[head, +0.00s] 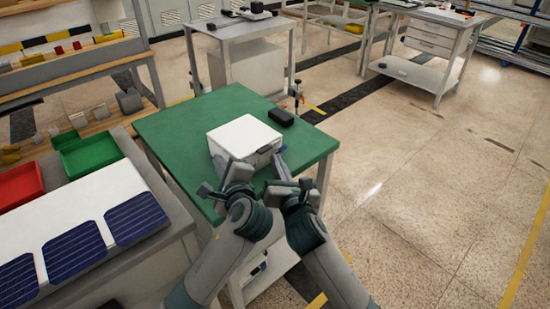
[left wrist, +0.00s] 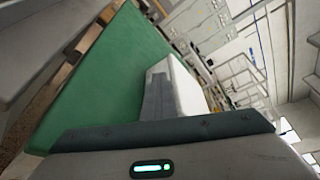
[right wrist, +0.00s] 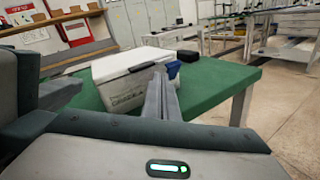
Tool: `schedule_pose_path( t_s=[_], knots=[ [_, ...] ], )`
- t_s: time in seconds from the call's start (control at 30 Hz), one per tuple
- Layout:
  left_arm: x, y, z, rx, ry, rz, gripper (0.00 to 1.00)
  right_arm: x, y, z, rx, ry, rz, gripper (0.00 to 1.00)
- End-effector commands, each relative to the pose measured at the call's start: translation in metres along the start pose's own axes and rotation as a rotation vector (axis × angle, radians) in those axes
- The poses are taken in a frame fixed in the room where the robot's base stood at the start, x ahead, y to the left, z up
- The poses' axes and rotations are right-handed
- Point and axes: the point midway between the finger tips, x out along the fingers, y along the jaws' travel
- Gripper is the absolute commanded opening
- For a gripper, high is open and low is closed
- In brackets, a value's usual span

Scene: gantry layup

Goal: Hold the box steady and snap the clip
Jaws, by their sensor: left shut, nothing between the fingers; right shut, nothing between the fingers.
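The white box (head: 245,136) with a flat lid sits on the green table top (head: 180,125). It also shows in the left wrist view (left wrist: 188,88) and, with lettering on its side, in the right wrist view (right wrist: 125,88). A blue clip (right wrist: 173,69) is on the box's near right side. My left gripper (head: 226,163) is shut and empty at the box's near left corner; I cannot tell if it touches. My right gripper (head: 279,163) is shut and empty, its tip close to the clip, which it partly hides.
A small black object (head: 281,117) lies on the table behind the box. Green bin (head: 90,155) and red bin (head: 20,186) stand at left, beside a white bench with dark blue panels (head: 75,248). The table's left part is clear.

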Motion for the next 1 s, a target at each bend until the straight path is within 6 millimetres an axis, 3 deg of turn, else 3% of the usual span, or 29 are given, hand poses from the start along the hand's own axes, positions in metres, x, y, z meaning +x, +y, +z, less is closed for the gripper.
schedule_pose_path(
  t_s=[0.5,1.0],
  knots=[
    [0.0,0.0,0.0,0.0,0.0,0.0,0.0,-0.018,-0.013,-0.014,-0.001,0.001,0.0,0.0],
    [0.0,0.0,0.0,0.0,0.0,0.0,0.0,-0.021,-0.015,-0.015,0.0,0.0,0.001,0.0]
  ],
)
